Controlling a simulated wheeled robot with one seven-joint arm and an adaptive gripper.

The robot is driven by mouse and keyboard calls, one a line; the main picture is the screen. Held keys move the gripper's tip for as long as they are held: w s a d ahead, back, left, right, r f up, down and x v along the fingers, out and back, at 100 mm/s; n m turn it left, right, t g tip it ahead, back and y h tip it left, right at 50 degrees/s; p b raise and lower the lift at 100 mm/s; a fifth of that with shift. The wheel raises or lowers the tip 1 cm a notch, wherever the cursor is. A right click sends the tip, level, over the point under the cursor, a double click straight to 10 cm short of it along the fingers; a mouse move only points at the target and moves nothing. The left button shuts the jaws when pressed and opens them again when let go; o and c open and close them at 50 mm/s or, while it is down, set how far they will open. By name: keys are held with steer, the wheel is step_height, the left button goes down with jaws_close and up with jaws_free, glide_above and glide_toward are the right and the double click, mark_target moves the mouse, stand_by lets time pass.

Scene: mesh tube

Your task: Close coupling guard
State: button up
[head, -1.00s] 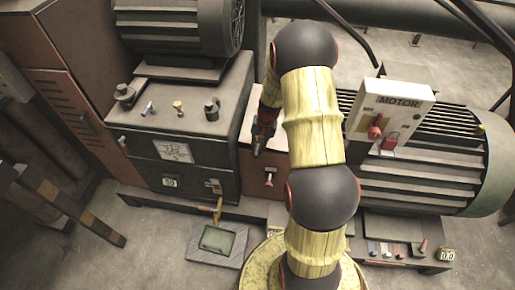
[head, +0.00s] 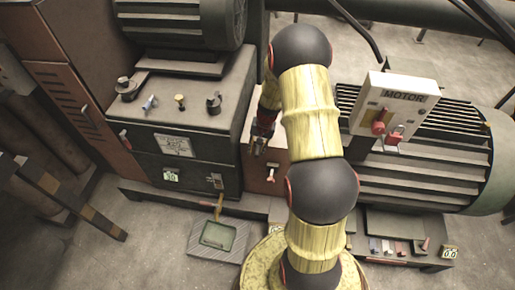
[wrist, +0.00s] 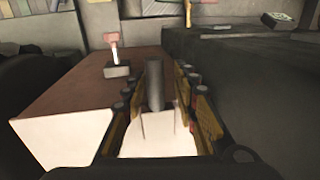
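The coupling guard appears to be the reddish-brown box (head: 266,180) between the dark pump block and the ribbed motor in the head view. Its brown top (wrist: 85,88) and pale end fill the left of the wrist view. A small latch with a red knob (wrist: 112,42) stands on it, and the knob also shows in the head view (head: 271,174). My gripper (wrist: 157,82) is open, its fingers on either side of an upright grey bar (wrist: 155,85), with gaps visible. In the head view my gripper (head: 259,143) is over the box, partly hidden by my arm.
The pump block (head: 190,150) stands left and the motor (head: 420,165) right, with a switch panel (head: 395,103) in front. A grey tray (head: 218,238) lies on the floor. A low shelf with small tools (head: 388,246) is at lower right. Bare floor shows at lower left.

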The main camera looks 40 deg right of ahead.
steer(key=shift+o, duration=0.4)
steer(key=shift+d, duration=0.1)
steer(key=shift+r, duration=0.2)
step_height(320, 180, up, 12)
steer(key=s+d, duration=0.1)
steer(key=shift+s+d+f, duration=0.15)
steer(key=shift+s+f, duration=0.1)
